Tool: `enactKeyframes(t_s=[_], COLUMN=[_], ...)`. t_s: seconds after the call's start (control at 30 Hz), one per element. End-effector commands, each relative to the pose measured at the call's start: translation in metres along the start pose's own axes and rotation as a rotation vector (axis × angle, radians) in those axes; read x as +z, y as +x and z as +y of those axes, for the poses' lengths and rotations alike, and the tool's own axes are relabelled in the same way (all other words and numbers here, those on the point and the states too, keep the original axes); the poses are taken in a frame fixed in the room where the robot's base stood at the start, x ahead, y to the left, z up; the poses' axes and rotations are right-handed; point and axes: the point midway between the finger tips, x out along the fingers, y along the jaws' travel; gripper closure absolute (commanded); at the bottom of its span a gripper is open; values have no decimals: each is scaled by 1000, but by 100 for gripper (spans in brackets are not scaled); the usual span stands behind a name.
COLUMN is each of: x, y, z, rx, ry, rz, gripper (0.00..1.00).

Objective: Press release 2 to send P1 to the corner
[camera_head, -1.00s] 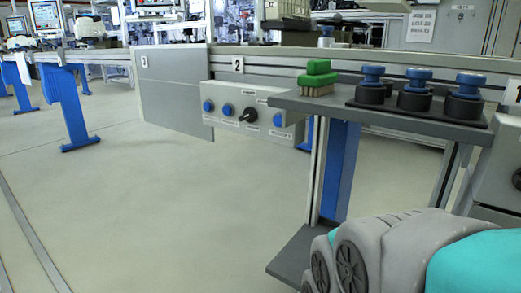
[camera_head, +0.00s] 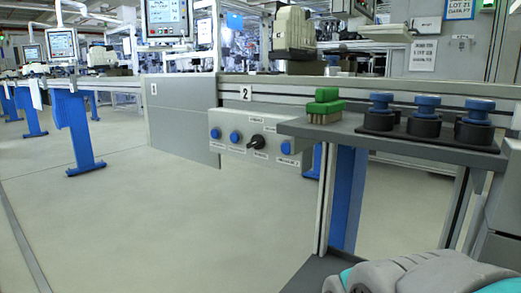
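A light grey control box (camera_head: 262,152) hangs on the front of the line below the sign marked 2 (camera_head: 245,92). It carries two blue buttons on its left, the outer one (camera_head: 215,133) and the inner one (camera_head: 235,137). A black knob (camera_head: 257,142) sits in the middle, and another blue button (camera_head: 286,148) is on the right. The small labels are too blurred to read, so I cannot tell which button is release 2. I cannot make out P1. A grey and teal part of my arm shows at the bottom right; my gripper does not show.
A grey shelf stand (camera_head: 400,146) is right of the box, close to its right end. It bears a green-handled brush (camera_head: 325,106) and several blue-topped black pieces (camera_head: 379,112). A grey panel (camera_head: 183,124) stands to the left. The floor (camera_head: 150,220) in front is clear.

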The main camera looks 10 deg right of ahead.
Motion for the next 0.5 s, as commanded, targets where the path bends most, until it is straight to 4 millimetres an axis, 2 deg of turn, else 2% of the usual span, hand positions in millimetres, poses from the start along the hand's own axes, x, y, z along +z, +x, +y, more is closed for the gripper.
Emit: enactKeyframes(t_s=[0.03, 0.27, 0.5], x=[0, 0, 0], y=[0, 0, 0], z=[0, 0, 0], rx=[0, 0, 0], ry=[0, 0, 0], rz=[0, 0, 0], gripper=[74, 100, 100])
